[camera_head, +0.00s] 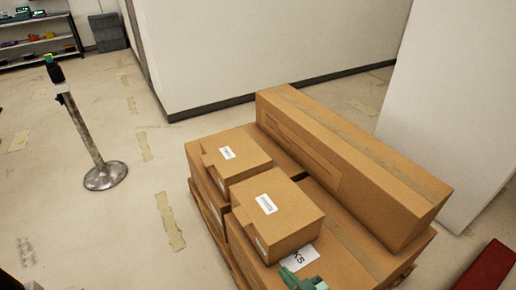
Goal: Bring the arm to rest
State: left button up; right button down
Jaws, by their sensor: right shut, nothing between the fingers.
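My right gripper (304,281) shows at the bottom edge of the head view as a small green-grey shape. It is in front of the top of a large cardboard box, close to a white label with dark letters. It is shut with nothing held. Most of my right arm is out of the frame. My left gripper is not in the view; a dark shape at the bottom left corner is too cut off to tell.
Stacked cardboard boxes (345,170) stand on a pallet (208,212). A post with a round metal base (105,176) stands at left. Shelves (38,45) and a grey bin (107,32) are far back. A red object (487,268) lies bottom right. The left floor is mostly clear.

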jog(key=s+d+f+g+h+p, duration=0.1)
jog(key=s+d+f+g+h, duration=0.2)
jog(key=s+d+f, duration=0.5)
jog(key=s+d+f+g+h+p, duration=0.1)
jog(key=s+d+f+g+h, duration=0.4)
jog(key=f, duration=0.6)
pick_arm(q)
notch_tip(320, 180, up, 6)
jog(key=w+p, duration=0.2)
jog(key=p, duration=0.2)
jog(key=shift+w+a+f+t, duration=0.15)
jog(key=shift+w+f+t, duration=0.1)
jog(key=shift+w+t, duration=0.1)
pick_arm(e)
jog(key=s+d+f+m+g, duration=0.1)
jog(key=s+d+g, duration=0.1)
jog(key=s, duration=1.4)
jog(key=s+d+f+g, duration=0.2)
jog(key=s, duration=1.5)
jog(key=shift+s+f+m+g, duration=0.25)
jog(key=shift+f+m+g, duration=0.05)
jog(key=shift+m, duration=0.1)
